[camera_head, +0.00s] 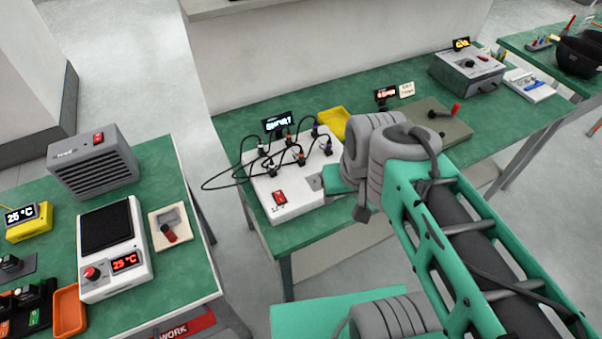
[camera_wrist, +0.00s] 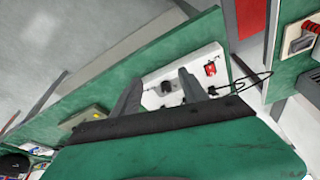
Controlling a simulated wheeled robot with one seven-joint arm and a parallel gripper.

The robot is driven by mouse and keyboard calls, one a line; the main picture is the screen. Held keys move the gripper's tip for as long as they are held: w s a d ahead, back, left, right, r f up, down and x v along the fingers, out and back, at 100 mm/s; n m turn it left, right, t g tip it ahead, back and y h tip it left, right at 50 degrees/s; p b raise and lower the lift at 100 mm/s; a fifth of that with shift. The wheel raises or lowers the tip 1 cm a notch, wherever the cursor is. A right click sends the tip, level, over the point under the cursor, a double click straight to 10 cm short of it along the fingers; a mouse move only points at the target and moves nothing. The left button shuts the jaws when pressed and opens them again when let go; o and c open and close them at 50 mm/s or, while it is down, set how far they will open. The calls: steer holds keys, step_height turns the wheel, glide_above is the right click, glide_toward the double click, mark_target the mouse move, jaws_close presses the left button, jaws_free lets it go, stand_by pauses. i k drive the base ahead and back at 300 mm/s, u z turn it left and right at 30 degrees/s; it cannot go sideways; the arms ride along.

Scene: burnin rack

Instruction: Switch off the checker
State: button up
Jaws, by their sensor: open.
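A white box (camera_head: 292,212) with several plugged black cables and a small lit display (camera_head: 277,124) stands on the middle green bench; it looks like the checker. Its red rocker switch (camera_head: 279,197) is on the near left of its top. In the wrist view the white box (camera_wrist: 206,55) and the red switch (camera_wrist: 210,69) show beyond my fingers. My gripper (camera_wrist: 160,76) is open and empty, above the box's right end. The switch lies to the right of both fingers there. In the head view my arm hides most of the gripper.
A grey knobbed box (camera_head: 466,72) stands at the bench's far right, and a plate with a red-tipped lever (camera_head: 440,122) lies nearer. A yellow tray (camera_head: 333,122) is behind the white box. The left bench holds a white heater-like unit (camera_head: 114,270) and a grey vented box (camera_head: 93,165).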

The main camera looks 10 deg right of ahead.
mark_target(280, 198)
steer(key=u, duration=0.55)
steer(key=k, duration=0.65)
steer(key=u, duration=1.1)
steer(key=i, duration=0.85)
steer(key=u, duration=0.45)
